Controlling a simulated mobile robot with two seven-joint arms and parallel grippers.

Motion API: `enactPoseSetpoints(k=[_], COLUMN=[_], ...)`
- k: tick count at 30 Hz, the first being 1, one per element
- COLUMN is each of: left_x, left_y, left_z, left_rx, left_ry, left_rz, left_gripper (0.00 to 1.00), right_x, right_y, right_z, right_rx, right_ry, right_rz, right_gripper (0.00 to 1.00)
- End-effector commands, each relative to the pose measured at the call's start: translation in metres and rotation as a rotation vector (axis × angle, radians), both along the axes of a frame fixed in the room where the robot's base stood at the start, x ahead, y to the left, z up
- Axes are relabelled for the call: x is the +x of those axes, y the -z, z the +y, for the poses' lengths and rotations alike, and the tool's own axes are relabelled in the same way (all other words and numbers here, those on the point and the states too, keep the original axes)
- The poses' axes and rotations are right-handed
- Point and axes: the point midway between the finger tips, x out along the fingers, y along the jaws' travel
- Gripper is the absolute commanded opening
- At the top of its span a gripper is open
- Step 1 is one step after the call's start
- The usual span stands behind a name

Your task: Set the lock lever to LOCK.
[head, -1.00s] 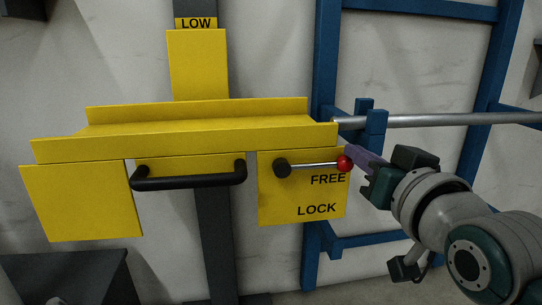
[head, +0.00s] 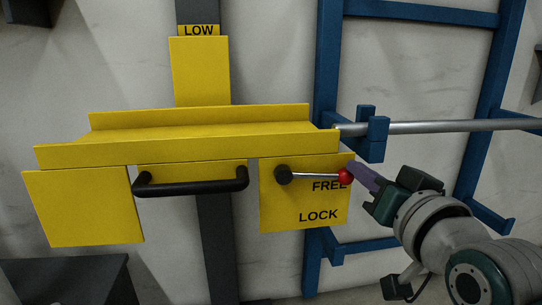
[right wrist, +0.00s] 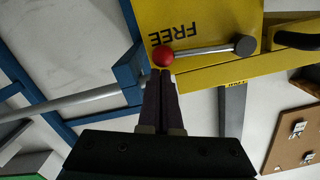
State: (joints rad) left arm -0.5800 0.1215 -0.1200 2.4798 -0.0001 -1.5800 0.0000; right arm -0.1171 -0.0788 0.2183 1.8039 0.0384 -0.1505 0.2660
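The lock lever is a thin metal rod (head: 318,176) on a black pivot (head: 283,175), with a red knob (head: 345,176) at its right end. It lies almost level, its knob overlapping the end of the FREE label, above the LOCK label (head: 318,215). My right gripper (head: 356,168) has its purple fingers at the knob's upper right. In the right wrist view, the fingers (right wrist: 164,76) are together, with the knob (right wrist: 163,56) just beyond their tips, not between them. They seem to touch it. My left gripper is not in view.
A black handle bar (head: 190,184) is left of the lever on the yellow carriage (head: 200,140). A blue frame (head: 327,80) and a grey horizontal rail (head: 450,126) stand behind and above my right gripper. Bare wall lies between the blue posts.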

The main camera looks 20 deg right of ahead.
Motion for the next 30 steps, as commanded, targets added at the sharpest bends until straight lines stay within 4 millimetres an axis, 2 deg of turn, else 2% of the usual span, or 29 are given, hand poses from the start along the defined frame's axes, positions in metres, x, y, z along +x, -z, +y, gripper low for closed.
enactPoseSetpoints(k=[15,30], left_x=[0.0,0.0], left_y=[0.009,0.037], left_z=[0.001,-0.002], left_rx=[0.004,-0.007], left_ry=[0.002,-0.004], left_rz=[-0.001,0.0], left_gripper=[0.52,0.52], right_x=[0.001,0.008], right_y=[0.05,0.094], right_z=[0.005,0.032], right_rx=[0.419,0.879], right_ry=[0.0,-0.001], right_rz=[-0.098,-0.209], right_gripper=[0.0,0.0])
